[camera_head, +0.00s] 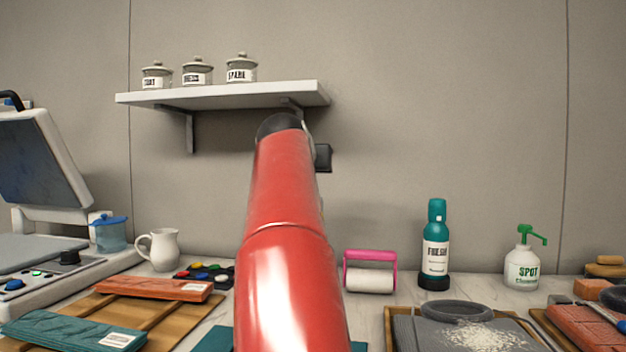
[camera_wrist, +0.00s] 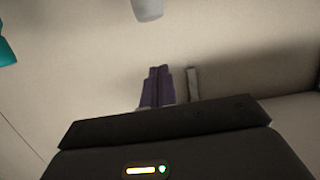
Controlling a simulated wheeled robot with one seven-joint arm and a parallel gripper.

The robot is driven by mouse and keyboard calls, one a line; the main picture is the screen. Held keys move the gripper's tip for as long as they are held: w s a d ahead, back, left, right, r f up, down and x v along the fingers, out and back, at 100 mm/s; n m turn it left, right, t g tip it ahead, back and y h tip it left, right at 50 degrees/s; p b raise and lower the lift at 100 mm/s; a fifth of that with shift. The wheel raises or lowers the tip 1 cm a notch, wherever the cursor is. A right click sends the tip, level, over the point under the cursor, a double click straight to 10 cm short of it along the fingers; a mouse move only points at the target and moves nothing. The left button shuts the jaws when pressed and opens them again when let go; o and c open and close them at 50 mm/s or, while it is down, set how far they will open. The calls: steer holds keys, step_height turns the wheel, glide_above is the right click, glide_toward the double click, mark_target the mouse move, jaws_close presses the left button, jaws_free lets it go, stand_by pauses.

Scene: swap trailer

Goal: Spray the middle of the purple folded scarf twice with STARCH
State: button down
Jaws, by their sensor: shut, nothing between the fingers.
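No purple folded scarf and no bottle with a readable STARCH label show in either view. My gripper (camera_wrist: 159,72) shows in the wrist view beyond its dark body, as two narrow purplish-grey strips side by side, shut and empty. A teal bottle (camera_head: 436,254) with a partly readable label stands upright on the counter, right of the arm. A white bottle labelled SPOT (camera_head: 523,268) with a green spray head stands farther right.
A shelf (camera_head: 220,94) with three lidded jars is on the wall behind my arm. A pink-framed roller (camera_head: 370,271), a white jug (camera_head: 159,250) and a press (camera_head: 45,170) stand on the counter. Folded cloths lie on wooden trays in front. A pale cup-like thing (camera_wrist: 147,9) shows in the wrist view.

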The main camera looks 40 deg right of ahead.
steer(key=shift+w+d+f, duration=0.35)
steer(key=shift+d+f, duration=0.1)
steer(key=shift+f, duration=0.35)
steer(key=shift+w+d+f, duration=0.35)
steer(key=shift+d+f, duration=0.1)
steer(key=shift+f, duration=0.4)
steer(key=shift+w+d+f, duration=0.35)
steer(key=shift+d+f, duration=0.1)
steer(key=shift+f, duration=0.35)
steer(key=shift+f, duration=0.1)
steer(key=f+b, duration=0.2)
steer(key=shift+b, duration=0.3)
steer(key=shift+r, duration=0.1)
steer(key=s+a+r+b, duration=0.1)
steer(key=s+a+r, duration=0.5)
steer(key=a+r, duration=0.1)
steer(key=shift+s+a+b, duration=0.25)
steer(key=shift+b, duration=0.1)
